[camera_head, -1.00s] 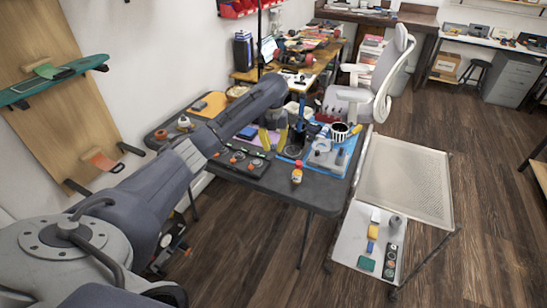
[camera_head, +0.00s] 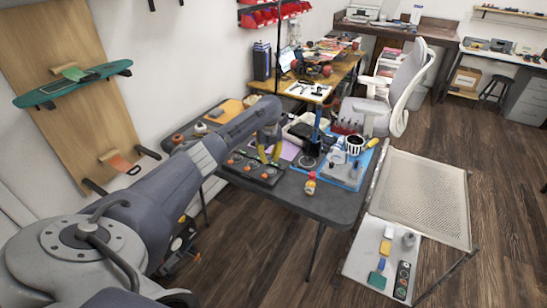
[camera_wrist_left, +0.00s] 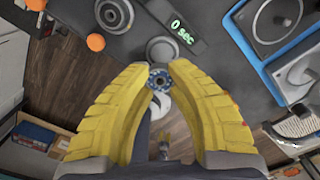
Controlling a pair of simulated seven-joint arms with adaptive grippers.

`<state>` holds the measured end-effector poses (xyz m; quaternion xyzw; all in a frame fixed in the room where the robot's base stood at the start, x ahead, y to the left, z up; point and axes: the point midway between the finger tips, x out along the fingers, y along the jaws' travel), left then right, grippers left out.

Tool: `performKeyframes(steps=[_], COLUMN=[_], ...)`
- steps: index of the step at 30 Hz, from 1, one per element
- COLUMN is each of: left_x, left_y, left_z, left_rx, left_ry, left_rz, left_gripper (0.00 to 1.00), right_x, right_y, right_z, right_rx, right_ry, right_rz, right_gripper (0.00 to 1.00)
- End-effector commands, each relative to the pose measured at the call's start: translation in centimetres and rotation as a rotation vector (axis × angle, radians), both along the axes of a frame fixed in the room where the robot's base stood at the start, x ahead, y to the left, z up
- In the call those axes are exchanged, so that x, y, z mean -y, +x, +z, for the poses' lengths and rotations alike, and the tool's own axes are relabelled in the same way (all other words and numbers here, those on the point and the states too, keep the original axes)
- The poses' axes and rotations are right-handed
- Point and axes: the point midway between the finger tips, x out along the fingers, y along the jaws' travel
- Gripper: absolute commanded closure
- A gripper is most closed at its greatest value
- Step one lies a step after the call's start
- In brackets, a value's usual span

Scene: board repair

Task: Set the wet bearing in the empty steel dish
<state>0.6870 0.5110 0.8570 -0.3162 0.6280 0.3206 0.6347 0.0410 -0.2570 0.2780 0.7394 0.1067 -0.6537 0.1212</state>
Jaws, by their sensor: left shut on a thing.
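My left gripper (camera_head: 269,152) has yellow fingers and hangs over the right part of the dark panel with orange spots. In the left wrist view the gripper (camera_wrist_left: 158,80) is shut on a small ring-shaped bearing (camera_wrist_left: 158,77) with bluish marks, held between the fingertips. Whether it is wet does not show. Just beyond it in that view is a round grey dish-like piece (camera_wrist_left: 160,49), and another round grey piece (camera_wrist_left: 113,12) sits at the top. I cannot tell which is the empty steel dish. My right gripper is not in view.
A display reading "0 sec" (camera_wrist_left: 180,28) stands beside the round pieces. A blue mat (camera_head: 341,181) with grey items lies to the right. A small yellow-and-red bottle (camera_head: 310,185) stands near the table's front edge. A wheeled side tray (camera_head: 358,254) holds several small parts.

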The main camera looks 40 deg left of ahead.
Motion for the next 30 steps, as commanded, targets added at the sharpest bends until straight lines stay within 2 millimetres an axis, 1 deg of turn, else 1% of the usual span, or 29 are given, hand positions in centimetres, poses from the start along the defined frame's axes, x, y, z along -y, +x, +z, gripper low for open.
performKeyframes(steps=[5,18,24,30], left_x=[0.1,0.1,0.1,0.1], left_y=[0.4,0.3,0.3,0.3], left_z=[-0.6,-3.4,-4.2,-4.4], left_rx=[-0.001,-0.001,-0.001,-0.001], left_ry=[0.002,0.002,0.002,0.002], left_rz=[0.01,0.008,0.007,0.007], left_gripper=[1.0,1.0,1.0,1.0], right_x=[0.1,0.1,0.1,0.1], right_y=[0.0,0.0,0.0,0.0], right_z=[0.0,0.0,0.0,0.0], right_rx=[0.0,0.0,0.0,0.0], right_ry=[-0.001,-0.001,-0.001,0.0], right_rz=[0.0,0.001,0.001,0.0], right_gripper=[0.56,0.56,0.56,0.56])
